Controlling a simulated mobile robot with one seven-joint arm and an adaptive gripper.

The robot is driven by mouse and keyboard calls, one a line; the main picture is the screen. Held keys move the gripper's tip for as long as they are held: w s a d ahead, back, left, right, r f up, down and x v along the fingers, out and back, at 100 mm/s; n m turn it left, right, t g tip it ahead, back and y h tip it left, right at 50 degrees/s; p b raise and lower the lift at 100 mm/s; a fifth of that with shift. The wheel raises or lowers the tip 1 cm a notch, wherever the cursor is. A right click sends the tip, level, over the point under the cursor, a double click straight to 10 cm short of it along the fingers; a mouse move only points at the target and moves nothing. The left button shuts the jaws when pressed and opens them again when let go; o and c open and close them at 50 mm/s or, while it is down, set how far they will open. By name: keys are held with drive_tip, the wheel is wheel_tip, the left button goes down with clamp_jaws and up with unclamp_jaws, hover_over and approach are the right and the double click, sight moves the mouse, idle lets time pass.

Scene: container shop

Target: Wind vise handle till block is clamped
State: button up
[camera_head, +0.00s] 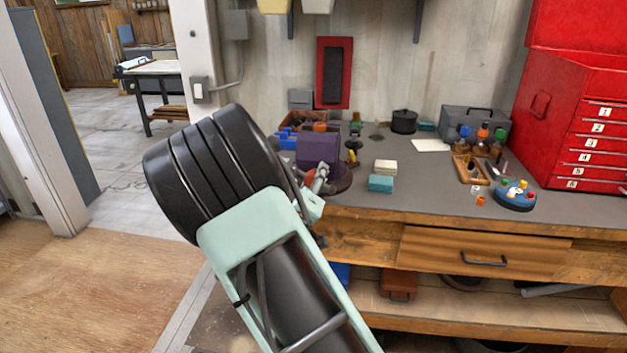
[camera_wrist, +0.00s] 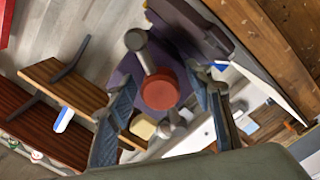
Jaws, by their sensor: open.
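The purple vise (camera_head: 318,148) stands at the bench's left end, partly hidden behind my arm. In the wrist view the vise (camera_wrist: 178,62) shows its round red hub (camera_wrist: 158,90) facing me. A grey handle (camera_wrist: 137,42) with rounded ends crosses at the hub. My gripper (camera_wrist: 163,108) is open, with a blue-grey pad on each side of the hub and of the handle's lower end. I cannot tell whether a pad touches the handle. A small cream block (camera_wrist: 143,127) shows beyond the left pad; I cannot tell whether it is in the vise jaws.
Cream (camera_head: 386,166) and teal (camera_head: 381,184) blocks lie right of the vise. A wooden tray (camera_head: 471,172), bottles and a blue round holder (camera_head: 514,200) stand farther right, before the red tool chest (camera_head: 580,130). The bench's front edge runs beside my gripper.

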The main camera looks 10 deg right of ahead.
drive_tip(key=shift+c, duration=0.4)
drive_tip(key=c, duration=1.1)
drive_tip(key=shift+m+b, duration=0.3)
drive_tip(key=m+b, duration=0.4)
drive_tip(key=shift+w+f, duration=0.1)
drive_tip(key=shift+f, duration=0.2)
drive_tip(key=m+b, duration=0.5)
drive_tip(key=shift+f+m+b, duration=0.1)
drive_tip(key=shift+m+b, duration=0.2)
drive_tip(key=shift+b, duration=0.1)
drive_tip(key=m+b, duration=0.5)
drive_tip(key=shift+a+f+y+b, duration=0.1)
drive_tip(key=shift+a+y+b, duration=0.05)
drive_tip(key=shift+y+b, duration=0.2)
drive_tip(key=m+b, duration=0.4)
drive_tip(key=shift+a+r+m+y, duration=0.1)
drive_tip(key=shift+r+m+y, duration=0.1)
drive_tip(key=shift+m+y, duration=0.1)
